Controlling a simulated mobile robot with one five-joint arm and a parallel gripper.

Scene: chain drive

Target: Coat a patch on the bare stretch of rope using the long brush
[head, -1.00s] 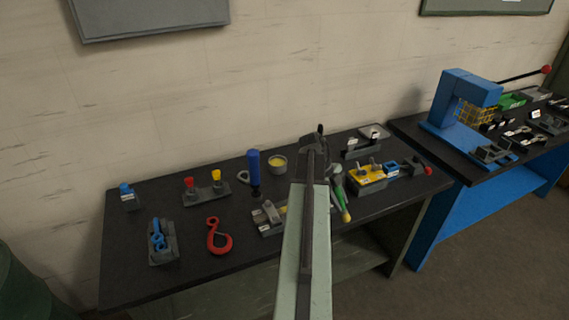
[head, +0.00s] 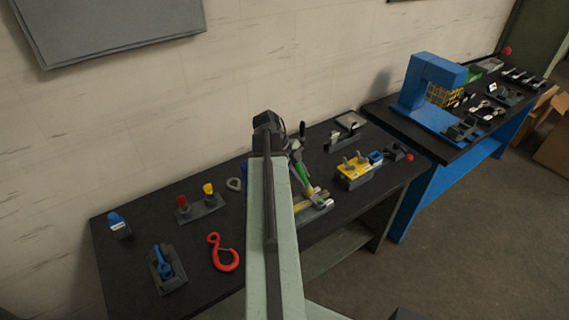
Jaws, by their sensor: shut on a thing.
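My gripper (head: 294,143) is beyond the end of my pale green arm, over the back middle of the dark bench. Its jaws are small and partly hidden by the arm. A green-handled tool (head: 301,172), apparently the long brush, hangs tilted from it, with its tan lower end to the right and down. This end is close above or in front of a grey fixture with a yellow part (head: 317,205); I cannot tell if they touch. I cannot make out a bare stretch of rope. The pot with yellow contents is hidden in this view.
The dark bench (head: 122,266) carries a red hook (head: 222,252), a blue part in a grey holder (head: 165,265), a stand with red and yellow knobs (head: 205,208), and a yellow block (head: 352,172). A blue press (head: 425,85) stands on the right bench.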

